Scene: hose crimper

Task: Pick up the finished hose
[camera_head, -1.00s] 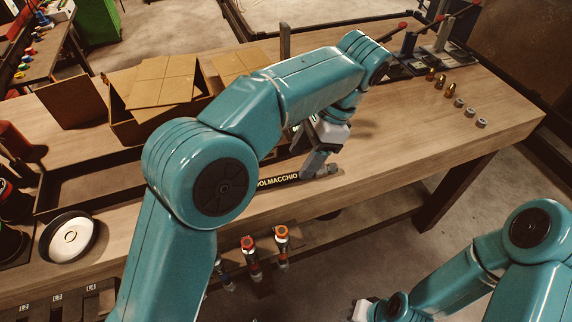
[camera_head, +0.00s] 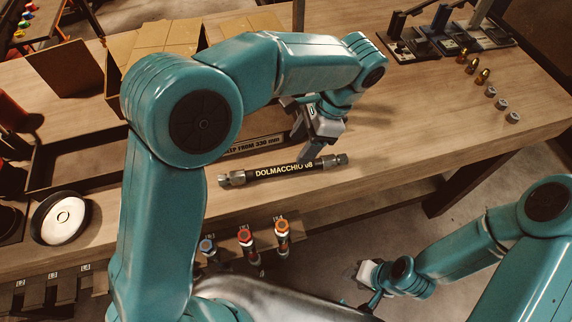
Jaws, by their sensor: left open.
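The finished hose (camera_head: 284,171) is a short black hose with metal fittings at both ends and the print "DOLMACCHIO 08". It lies on the wooden workbench (camera_head: 420,120) near its front edge. My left gripper (camera_head: 321,160) is open, with its fingers just behind and above the right part of the hose. Whether a finger touches the hose I cannot tell. My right gripper (camera_head: 366,288) hangs low in front of the bench, away from the hose; its fingers are small and partly unclear.
An open cardboard box (camera_head: 150,45) and a shallow dark tray (camera_head: 75,158) stand at the left, beside a round white dish (camera_head: 62,218). Brass fittings and grey rings (camera_head: 490,91) line the right side. Small crimping devices (camera_head: 447,37) stand behind. Colour-topped tools (camera_head: 245,240) hang at the front edge.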

